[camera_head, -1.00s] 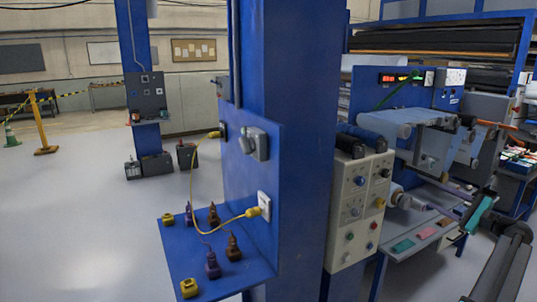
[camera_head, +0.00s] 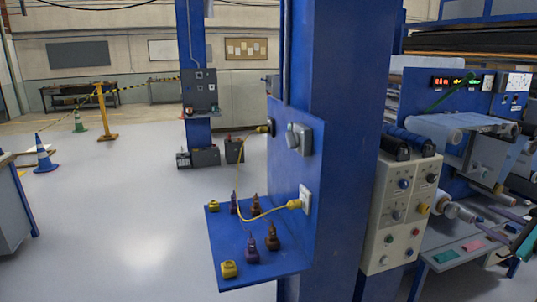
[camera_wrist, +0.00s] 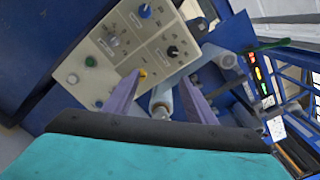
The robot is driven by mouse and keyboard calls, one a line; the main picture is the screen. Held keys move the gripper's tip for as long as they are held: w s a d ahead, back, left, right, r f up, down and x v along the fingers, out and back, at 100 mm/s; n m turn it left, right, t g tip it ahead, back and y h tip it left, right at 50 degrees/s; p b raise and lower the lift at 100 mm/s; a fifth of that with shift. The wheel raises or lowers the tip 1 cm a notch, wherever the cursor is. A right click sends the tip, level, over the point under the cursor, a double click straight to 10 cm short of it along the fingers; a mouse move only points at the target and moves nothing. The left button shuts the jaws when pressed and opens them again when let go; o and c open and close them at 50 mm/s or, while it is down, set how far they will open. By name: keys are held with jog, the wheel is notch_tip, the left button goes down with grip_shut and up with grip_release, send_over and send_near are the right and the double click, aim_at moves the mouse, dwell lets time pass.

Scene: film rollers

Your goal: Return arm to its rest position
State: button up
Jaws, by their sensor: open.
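My gripper (camera_wrist: 162,79) shows in the wrist view with two purple fingers spread apart and nothing held between them. Its teal body (camera_wrist: 150,160) fills the bottom of that view. In the head view, part of my teal gripper body (camera_head: 526,241) shows at the right edge; the rest of my arm is mostly out of frame. Beyond the fingers in the wrist view is a tilted cream control panel (camera_wrist: 122,45) with knobs. The same panel (camera_head: 400,212) stands right of the blue column in the head view.
A blue column (camera_head: 343,140) carries a shelf (camera_head: 285,268) with yellow, purple and brown plugs and a yellow cable. The roller machine (camera_head: 460,135) is at right. Cones and a barrier post (camera_head: 103,112) stand at back left. The grey floor (camera_head: 120,220) at left is clear.

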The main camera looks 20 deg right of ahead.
jog(key=w+a+f+n+g+y, duration=0.2)
jog(key=w+a+f+g, duration=0.1)
jog(key=w+a+f, duration=0.7)
jog(key=w+a+f+n+g+y, duration=0.25)
jog(key=w+a+f, duration=0.35)
jog(key=a+f, duration=0.7)
jog(key=w+a+f+n+g+y, duration=0.1)
jog(key=a+f+n+g, duration=0.2)
jog(key=a+f, duration=0.7)
jog(key=w+a+f+n+g+y, duration=0.1)
jog(key=a+f+n+g, duration=0.15)
jog(key=a+f, duration=0.8)
jog(key=s+a+f+n+g, duration=0.2)
jog(key=s+a+f, duration=0.15)
jog(key=a, duration=0.55)
jog(key=s+a+f+n+g+h, duration=0.1)
jog(key=s+a+f+n+g, duration=0.2)
jog(key=s+a, duration=0.35)
jog(key=s+a+f+n+g, duration=0.2)
jog(key=a+f, duration=0.1)
jog(key=a, duration=0.7)
jog(key=s+a+f+n+g+h, duration=0.2)
jog(key=s+a+f+n+h, duration=0.1)
jog(key=s, duration=0.8)
jog(key=s+a+f+n+g+h, duration=0.3)
jog(key=s+a+n, duration=0.3)
jog(key=s, duration=0.5)
jog(key=shift+n, duration=0.4)
